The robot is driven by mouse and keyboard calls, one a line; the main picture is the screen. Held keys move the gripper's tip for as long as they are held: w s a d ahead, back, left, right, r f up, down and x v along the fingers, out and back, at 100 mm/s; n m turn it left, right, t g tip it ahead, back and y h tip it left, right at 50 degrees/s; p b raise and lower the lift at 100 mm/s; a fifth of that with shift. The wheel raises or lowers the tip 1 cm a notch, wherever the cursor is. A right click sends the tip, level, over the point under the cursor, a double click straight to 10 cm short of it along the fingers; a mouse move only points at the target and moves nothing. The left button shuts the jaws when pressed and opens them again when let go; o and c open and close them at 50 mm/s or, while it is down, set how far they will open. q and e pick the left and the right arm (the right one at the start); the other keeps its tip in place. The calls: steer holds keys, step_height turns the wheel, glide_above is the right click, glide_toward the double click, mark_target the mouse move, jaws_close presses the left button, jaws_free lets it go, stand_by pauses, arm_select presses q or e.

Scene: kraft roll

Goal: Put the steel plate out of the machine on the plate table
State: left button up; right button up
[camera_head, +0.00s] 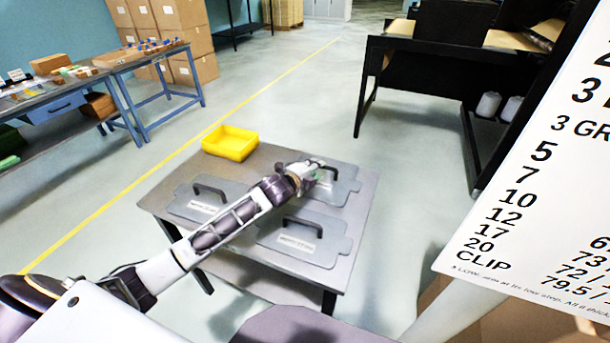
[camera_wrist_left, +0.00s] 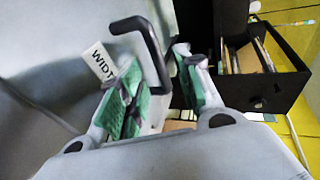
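The grey plate table (camera_head: 160,197) carries three steel plates with black handles: one at the left (camera_head: 179,207), one at the front (camera_head: 335,244) and one at the back right (camera_head: 346,188). My left gripper (camera_head: 316,174) is over the back right plate and hides part of it and its handle. In the left wrist view my left gripper (camera_wrist_left: 158,95) has its green-padded fingers apart. A black handle (camera_wrist_left: 150,42) rises beyond them, its lower end showing in the gap. A white label reading "WIDT" (camera_wrist_left: 101,61) is beside it. My right gripper is not in view.
A yellow bin (camera_head: 230,143) stands at the table's back edge. A black machine or bench (camera_head: 425,55) is at the back right. A large white printed chart (camera_head: 540,200) fills the right. A blue workbench (camera_head: 60,100) stands left; open floor lies between.

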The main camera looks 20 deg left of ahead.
arm_select(q)
steer(key=shift+v, duration=3.25)
